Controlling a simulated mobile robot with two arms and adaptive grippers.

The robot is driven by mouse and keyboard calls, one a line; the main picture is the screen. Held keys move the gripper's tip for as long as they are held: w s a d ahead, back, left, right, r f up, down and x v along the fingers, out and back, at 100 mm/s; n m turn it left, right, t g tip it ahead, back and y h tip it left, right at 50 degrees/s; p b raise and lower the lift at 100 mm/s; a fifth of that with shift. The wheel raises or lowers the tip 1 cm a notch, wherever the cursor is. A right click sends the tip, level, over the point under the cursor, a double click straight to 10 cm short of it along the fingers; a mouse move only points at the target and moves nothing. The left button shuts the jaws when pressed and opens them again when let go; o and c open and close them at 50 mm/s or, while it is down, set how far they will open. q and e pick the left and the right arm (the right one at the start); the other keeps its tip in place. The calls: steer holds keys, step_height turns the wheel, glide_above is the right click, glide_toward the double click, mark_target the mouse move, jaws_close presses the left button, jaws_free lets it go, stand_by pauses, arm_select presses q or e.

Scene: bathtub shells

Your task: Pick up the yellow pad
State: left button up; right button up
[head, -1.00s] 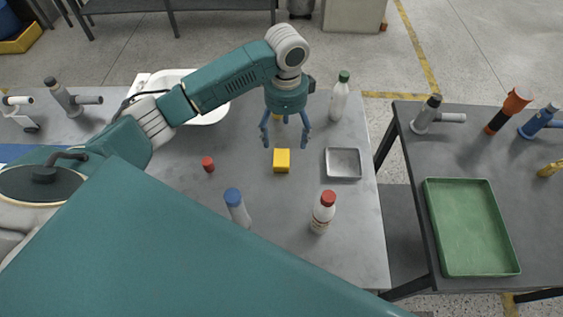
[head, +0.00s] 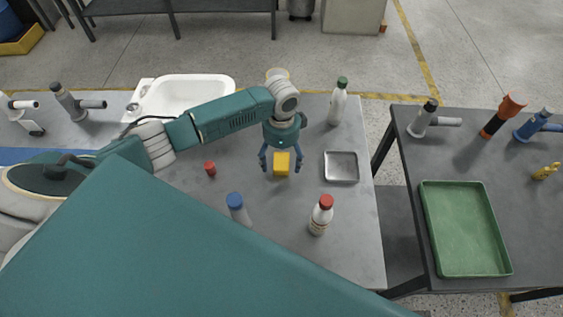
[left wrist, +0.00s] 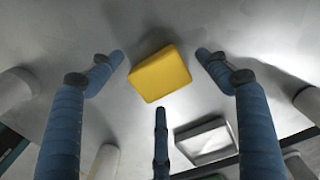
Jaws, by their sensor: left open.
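The yellow pad (head: 282,163) is a small block lying on the grey table. My left gripper (head: 281,165) is open, its blue fingers spread around and above the pad in the head view. In the left wrist view the pad (left wrist: 160,74) sits between the tips of the two outer fingers, with a third finger below it. I see gaps between the fingertips and the pad, and nothing is held. My right gripper is not in view.
A metal tray (head: 341,167) lies just right of the pad. A red cap (head: 209,169), a blue-capped bottle (head: 238,209), a red-capped bottle (head: 321,215) and a green-capped bottle (head: 338,102) stand around it. A white tub (head: 190,94) is behind. A green tray (head: 465,229) is on the right table.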

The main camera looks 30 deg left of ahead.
mark_target(281, 161)
arm_select(q)
steer(key=c, duration=1.3)
steer(key=shift+o, duration=0.2)
steer(key=shift+r, duration=0.15)
step_height(281, 161, up, 20)
steer(key=b, duration=0.3)
